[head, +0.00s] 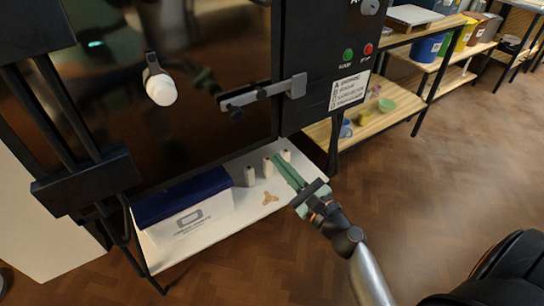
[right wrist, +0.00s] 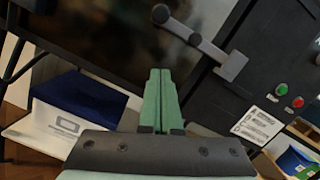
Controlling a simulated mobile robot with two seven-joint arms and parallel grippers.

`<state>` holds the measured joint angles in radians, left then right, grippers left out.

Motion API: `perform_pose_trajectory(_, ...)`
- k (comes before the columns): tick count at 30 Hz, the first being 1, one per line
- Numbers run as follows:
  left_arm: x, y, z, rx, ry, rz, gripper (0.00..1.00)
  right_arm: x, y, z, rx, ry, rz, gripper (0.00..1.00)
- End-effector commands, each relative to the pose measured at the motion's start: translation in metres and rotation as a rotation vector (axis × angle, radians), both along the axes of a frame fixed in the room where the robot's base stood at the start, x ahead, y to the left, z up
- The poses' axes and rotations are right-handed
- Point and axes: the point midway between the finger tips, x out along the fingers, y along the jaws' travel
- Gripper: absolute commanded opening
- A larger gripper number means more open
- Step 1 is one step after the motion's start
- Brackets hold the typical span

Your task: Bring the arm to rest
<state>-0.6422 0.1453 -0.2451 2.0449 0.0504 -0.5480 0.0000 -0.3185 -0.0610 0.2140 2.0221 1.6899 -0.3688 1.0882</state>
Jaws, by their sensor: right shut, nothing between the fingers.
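My right gripper (head: 283,168) shows in the head view with its arm coming up from the lower right. Its green fingers are shut with nothing between them. They hang in front of a white shelf (head: 190,248) below a dark kiln-like cabinet. In the right wrist view the gripper's fingers (right wrist: 160,95) are pressed together and point at the dark cabinet front. My left gripper is not in view.
A white box with a blue lid (head: 180,197), small white posts (head: 250,176) and a tan three-armed piece (head: 270,198) are on the white shelf. A latch handle (head: 265,92) juts from the cabinet. Wooden shelves (head: 430,62) stand right; floor between is clear.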

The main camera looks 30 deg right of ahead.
Motion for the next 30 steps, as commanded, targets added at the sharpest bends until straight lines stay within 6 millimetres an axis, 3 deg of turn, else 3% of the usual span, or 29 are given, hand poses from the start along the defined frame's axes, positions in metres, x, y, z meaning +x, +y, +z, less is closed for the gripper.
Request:
perform_pose_trajectory(21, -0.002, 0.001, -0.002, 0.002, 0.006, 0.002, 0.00, -0.005, 0.003, -0.003, -0.033, 0.006, 0.005, 0.00)
perform_pose_trajectory(26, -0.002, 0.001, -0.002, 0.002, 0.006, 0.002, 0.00, -0.013, 0.028, -0.031, -0.328, 0.051, 0.051, 0.00)
perform_pose_trajectory(30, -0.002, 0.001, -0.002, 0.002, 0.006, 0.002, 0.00, -0.033, 0.062, -0.077, -0.805, 0.084, 0.155, 0.00)
